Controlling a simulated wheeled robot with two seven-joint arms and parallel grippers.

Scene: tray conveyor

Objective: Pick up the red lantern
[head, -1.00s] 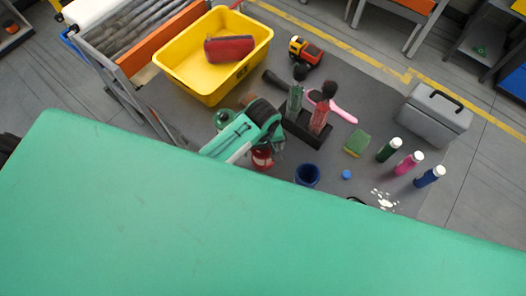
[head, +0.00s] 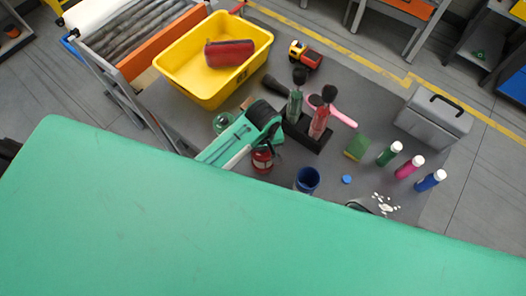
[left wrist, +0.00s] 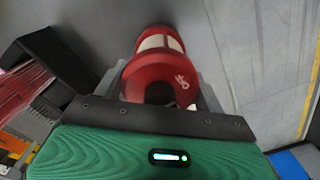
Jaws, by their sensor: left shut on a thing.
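The red lantern (head: 262,161) shows in the head view just below my left gripper (head: 270,146), near the front of the grey surface. In the left wrist view its red ring-shaped top and pale glass part (left wrist: 160,42) stand between the two grey fingers of my left gripper (left wrist: 158,90). The gripper is shut on the lantern. The lantern's base is partly hidden, and I cannot tell whether it touches the surface. My right gripper is not in view.
A yellow bin (head: 185,80) and a green jar (head: 222,122) are to the left.

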